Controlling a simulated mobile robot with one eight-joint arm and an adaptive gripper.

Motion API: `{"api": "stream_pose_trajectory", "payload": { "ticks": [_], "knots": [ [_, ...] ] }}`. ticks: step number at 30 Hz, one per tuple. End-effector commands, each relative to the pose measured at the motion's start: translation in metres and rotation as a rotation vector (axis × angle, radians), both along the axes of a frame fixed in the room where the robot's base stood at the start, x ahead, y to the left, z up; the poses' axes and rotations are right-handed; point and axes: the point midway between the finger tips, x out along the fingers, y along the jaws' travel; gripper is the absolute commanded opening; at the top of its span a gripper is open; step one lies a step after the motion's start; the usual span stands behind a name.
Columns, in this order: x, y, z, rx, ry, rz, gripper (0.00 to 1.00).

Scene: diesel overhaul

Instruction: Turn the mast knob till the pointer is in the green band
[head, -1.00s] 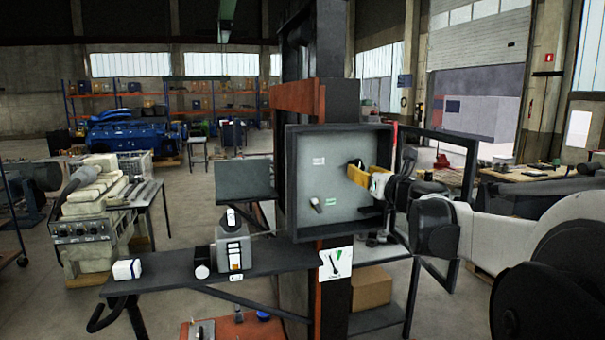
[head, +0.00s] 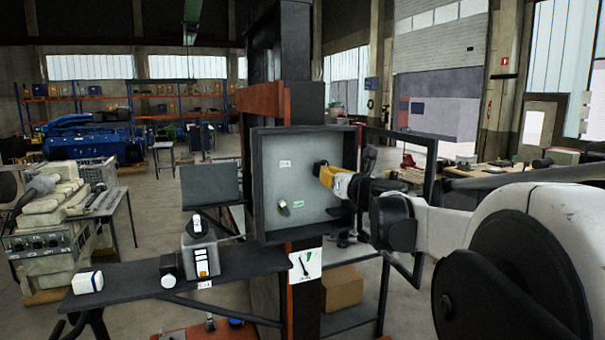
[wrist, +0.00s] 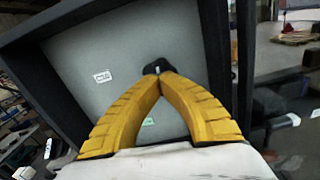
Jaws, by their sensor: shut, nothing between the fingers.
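An open-fronted grey box (head: 262,190) is fixed to the mast. A black knob (head: 319,166) stands on its back panel, upper right; it also shows in the wrist view (wrist: 157,66). My yellow-fingered gripper (head: 324,174) is shut and empty, its tips right at this knob; in the wrist view the fingertips (wrist: 161,76) meet just in front of it and hide part of it. A second, smaller knob (head: 284,208) sits lower left on the panel. Below the box, a white dial card (head: 305,266) has a green band and a dark pointer, which seems to lie left of the green.
A dark shelf (head: 130,290) left of the mast carries a grey device (head: 201,250) and a small white block (head: 87,282). The box's side walls rise around the panel. A dark frame (head: 430,170) stands to the right, behind my arm.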

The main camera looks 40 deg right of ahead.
Motion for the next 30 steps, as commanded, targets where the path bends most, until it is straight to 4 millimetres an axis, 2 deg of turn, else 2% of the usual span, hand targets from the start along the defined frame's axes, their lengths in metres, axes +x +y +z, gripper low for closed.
{"api": "stream_pose_trajectory", "payload": {
  "ticks": [8,19,25,30],
  "knots": [
    [0.0,0.0,-0.0006,-0.321,0.077,0.0,0.0],
    [0.0,0.0,-0.0002,-0.388,0.093,0.0,0.0],
    [0.0,0.0,-0.0007,-0.648,0.156,0.0,0.0],
    [0.0,0.0,-0.0001,-0.732,0.176,0.0,0.0]
  ]
}}
